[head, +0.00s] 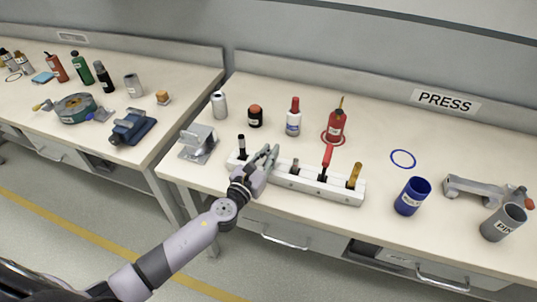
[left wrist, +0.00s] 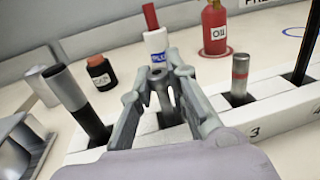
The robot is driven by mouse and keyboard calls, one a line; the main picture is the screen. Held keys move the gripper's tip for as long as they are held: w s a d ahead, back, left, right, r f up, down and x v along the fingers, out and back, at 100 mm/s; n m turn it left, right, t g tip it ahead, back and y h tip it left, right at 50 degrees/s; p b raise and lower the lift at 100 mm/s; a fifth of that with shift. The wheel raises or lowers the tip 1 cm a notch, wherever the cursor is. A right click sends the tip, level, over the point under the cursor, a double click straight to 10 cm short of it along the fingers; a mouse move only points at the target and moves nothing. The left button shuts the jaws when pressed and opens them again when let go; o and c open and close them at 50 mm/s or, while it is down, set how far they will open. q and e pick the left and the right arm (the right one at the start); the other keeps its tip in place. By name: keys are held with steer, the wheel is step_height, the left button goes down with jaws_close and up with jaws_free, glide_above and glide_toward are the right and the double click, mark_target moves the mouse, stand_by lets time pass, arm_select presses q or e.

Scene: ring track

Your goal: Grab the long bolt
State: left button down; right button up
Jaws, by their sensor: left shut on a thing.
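My left gripper (head: 268,156) is over the second slot from the left of a white rack on the right-hand bench. In the left wrist view, its fingers (left wrist: 160,82) are shut on a grey bolt (left wrist: 165,108), which appears to be the long bolt. Its lower end is still at the rack slot, and the fingers hide part of it. My right gripper is not in view.
Behind the rack stand a grey can (head: 219,104), a dark jar (head: 255,117), a white-and-blue bottle (head: 293,120) and a red oil can (head: 336,126). A grey stand (head: 198,144) is left. A blue cup (head: 411,196) is right.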

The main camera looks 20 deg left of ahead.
arm_select(q)
step_height(320, 180, up, 9)
steer(key=p, duration=0.5)
step_height(320, 180, up, 10)
steer(key=p, duration=0.3)
steer(key=shift+r, duration=0.2)
